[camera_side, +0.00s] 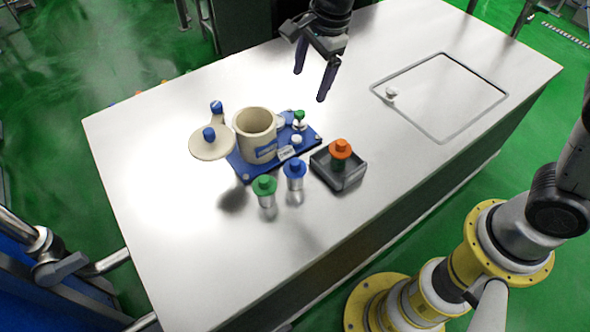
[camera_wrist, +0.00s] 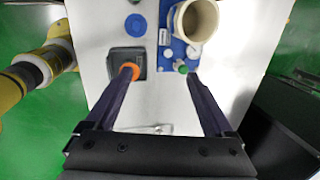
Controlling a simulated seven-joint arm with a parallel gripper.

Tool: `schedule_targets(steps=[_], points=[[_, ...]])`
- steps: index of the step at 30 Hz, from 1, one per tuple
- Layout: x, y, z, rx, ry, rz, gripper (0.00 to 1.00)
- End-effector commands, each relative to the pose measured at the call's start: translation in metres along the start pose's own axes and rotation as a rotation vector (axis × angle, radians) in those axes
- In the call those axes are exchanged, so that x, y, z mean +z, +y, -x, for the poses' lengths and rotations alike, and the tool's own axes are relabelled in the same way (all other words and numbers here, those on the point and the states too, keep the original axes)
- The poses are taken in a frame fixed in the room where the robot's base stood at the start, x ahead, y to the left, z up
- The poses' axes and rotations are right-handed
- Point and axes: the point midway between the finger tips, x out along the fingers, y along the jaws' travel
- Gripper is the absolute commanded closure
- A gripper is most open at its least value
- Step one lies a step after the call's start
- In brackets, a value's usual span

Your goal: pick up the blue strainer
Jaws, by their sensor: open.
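The blue strainer (camera_side: 294,176), a small metal cylinder with a blue knobbed top, stands upright on the metal table in front of the blue board. Its blue top shows near the upper edge of the wrist view (camera_wrist: 136,24). My gripper (camera_side: 309,87) is open and empty, above the table and behind the mug and board in the side view, well apart from the strainer. In the wrist view my gripper's fingers (camera_wrist: 158,73) are spread wide, and the strainer lies beyond their tips.
A green-topped cylinder (camera_side: 266,190) stands left of the strainer. An orange-topped one (camera_side: 340,152) sits in a dark tray (camera_side: 322,168) to its right. The blue board (camera_side: 243,173) bears a beige mug (camera_side: 256,138) and small items. A round lid (camera_side: 211,149) is left.

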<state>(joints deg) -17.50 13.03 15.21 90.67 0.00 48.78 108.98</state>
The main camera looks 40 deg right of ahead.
Motion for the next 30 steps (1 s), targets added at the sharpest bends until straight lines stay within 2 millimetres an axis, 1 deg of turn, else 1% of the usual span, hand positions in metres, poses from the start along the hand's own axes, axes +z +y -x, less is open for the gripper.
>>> schedule_targets(steps=[1, 3, 6, 9, 13, 14, 16, 21, 24, 27, 30], points=[[0.012, 0.001, -0.027, 0.042, 0.01, 0.01, 0.13], [0.025, 0.005, -0.057, 0.087, 0.021, 0.034, 0.13], [0.037, 0.016, -0.091, 0.145, 0.039, 0.068, 0.13], [0.043, 0.029, -0.113, 0.19, 0.054, 0.09, 0.13], [0.048, 0.039, -0.127, 0.211, 0.061, 0.108, 0.13], [0.048, 0.039, -0.128, 0.21, 0.06, 0.109, 0.13], [0.047, 0.041, -0.138, 0.211, 0.06, 0.109, 0.13], [0.044, 0.049, -0.17, 0.212, 0.061, 0.109, 0.13], [0.043, 0.052, -0.186, 0.211, 0.061, 0.109, 0.13], [0.042, 0.054, -0.197, 0.209, 0.06, 0.109, 0.13], [0.041, 0.055, -0.203, 0.208, 0.059, 0.108, 0.13]])
